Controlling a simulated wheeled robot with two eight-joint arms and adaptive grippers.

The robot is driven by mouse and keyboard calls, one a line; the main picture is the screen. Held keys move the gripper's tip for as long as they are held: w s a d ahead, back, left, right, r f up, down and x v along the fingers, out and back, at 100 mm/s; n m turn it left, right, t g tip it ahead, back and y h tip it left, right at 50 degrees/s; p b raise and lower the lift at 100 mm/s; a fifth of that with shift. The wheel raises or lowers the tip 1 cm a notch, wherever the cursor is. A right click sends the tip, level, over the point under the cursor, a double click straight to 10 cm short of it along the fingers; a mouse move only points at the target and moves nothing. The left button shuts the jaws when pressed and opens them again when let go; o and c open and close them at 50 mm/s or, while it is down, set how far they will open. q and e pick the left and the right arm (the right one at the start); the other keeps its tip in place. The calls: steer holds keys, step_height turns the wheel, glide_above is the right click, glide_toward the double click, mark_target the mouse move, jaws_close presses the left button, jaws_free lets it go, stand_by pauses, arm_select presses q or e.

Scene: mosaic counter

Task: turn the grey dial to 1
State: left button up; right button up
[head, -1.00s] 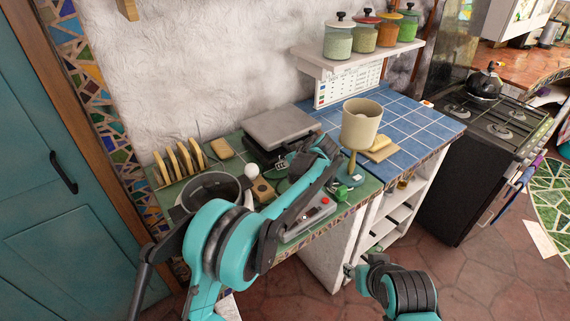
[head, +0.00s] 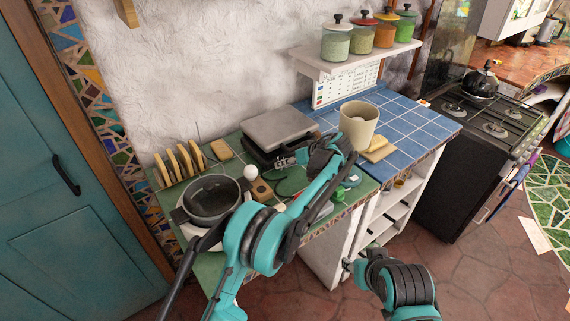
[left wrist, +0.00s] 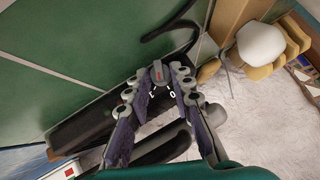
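The grey dial (left wrist: 158,71) shows in the left wrist view, on the front of a dark appliance. It has a small red mark, and white marks, one like a 0, show on the panel beside it. My left gripper (left wrist: 160,73) is around the dial, one fingertip on each side and apart from each other. I cannot tell whether the fingers touch it. In the head view my left gripper (head: 284,161) is at the front of the grey-lidded appliance (head: 281,129), and the dial is hidden or too small there. My right gripper (head: 350,267) is low in front of the white shelves, its fingers unclear.
A dark pot (head: 212,199), a white egg-like object (head: 250,172) and a toast rack (head: 181,164) stand left of the appliance. A beige pot (head: 357,124) stands to the right, on blue tiles. My left arm covers much of the front counter.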

arm_select(q)
steer(key=o, duration=0.3)
